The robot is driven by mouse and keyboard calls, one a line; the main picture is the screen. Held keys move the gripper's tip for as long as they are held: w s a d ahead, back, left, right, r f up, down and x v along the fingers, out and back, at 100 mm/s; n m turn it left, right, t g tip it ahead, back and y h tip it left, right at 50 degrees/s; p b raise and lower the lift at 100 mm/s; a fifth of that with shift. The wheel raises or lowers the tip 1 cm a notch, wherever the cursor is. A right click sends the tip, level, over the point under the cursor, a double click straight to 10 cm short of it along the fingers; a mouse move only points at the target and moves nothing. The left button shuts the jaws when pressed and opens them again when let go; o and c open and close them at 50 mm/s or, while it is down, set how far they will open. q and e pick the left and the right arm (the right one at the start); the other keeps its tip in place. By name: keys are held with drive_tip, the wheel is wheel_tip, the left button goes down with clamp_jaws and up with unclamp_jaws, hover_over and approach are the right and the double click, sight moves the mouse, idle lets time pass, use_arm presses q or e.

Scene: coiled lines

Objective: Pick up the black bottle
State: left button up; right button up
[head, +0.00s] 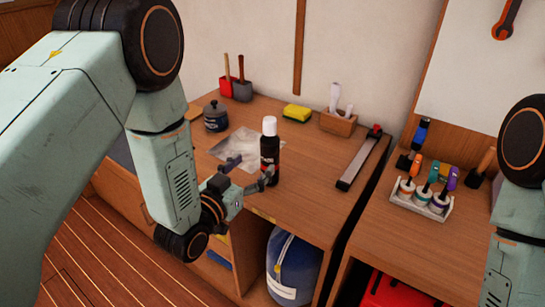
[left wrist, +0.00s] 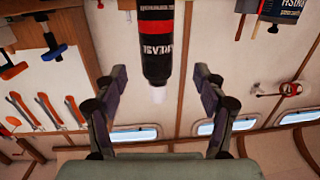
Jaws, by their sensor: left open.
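The black bottle (head: 270,153) stands upright near the front edge of the left wooden bench, with a white cap and a red band. My left gripper (head: 250,171) is open, close by the bottle's lower left side in the head view. In the left wrist view the picture is upside down; the bottle (left wrist: 157,42) hangs from the top edge, with lettering on its black side. It lies in line with the gap between my open left fingers (left wrist: 159,74), and nothing is gripped. My right gripper is out of sight; only its arm shows at the right edge.
Beside the bottle lies a grey sheet (head: 233,149), with a dark jar (head: 215,116) behind it. A yellow sponge (head: 297,113), a wooden box (head: 338,123) and a long dark tool (head: 360,160) stand farther back and right.

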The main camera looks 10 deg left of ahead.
sight(266, 150)
use_arm(q)
drive_tip(key=shift+w+a+r+t, duration=0.1)
drive_tip(key=shift+r+t, duration=0.2)
drive_tip(key=shift+w+r, duration=0.2)
drive_tip(key=shift+w+d+r+h, duration=0.1)
drive_tip(key=shift+w+d+h, duration=0.05)
drive_tip(key=shift+w+d, duration=0.3)
drive_tip(key=shift+w+d+r+h, duration=0.1)
drive_tip(key=shift+w+d+h, duration=0.1)
drive_tip(key=shift+d, duration=0.35)
drive_tip(key=shift+w+d, duration=0.15)
drive_tip(key=shift+w, duration=0.2)
drive_tip(key=w, duration=0.4)
drive_tip(key=shift+w+f, duration=0.2)
drive_tip(key=shift+w, duration=0.15)
drive_tip(key=shift+w+d+r, duration=0.15)
drive_tip(key=shift+d, duration=0.45)
drive_tip(key=shift+a, duration=0.45)
drive_tip(key=c, duration=0.3)
drive_tip(key=shift+d, duration=0.35)
drive_tip(key=c, duration=0.5)
drive_tip(key=shift+a, duration=0.25)
drive_tip(key=c, duration=0.6)
drive_tip(key=shift+d, duration=0.15)
drive_tip(key=shift+c, duration=0.2)
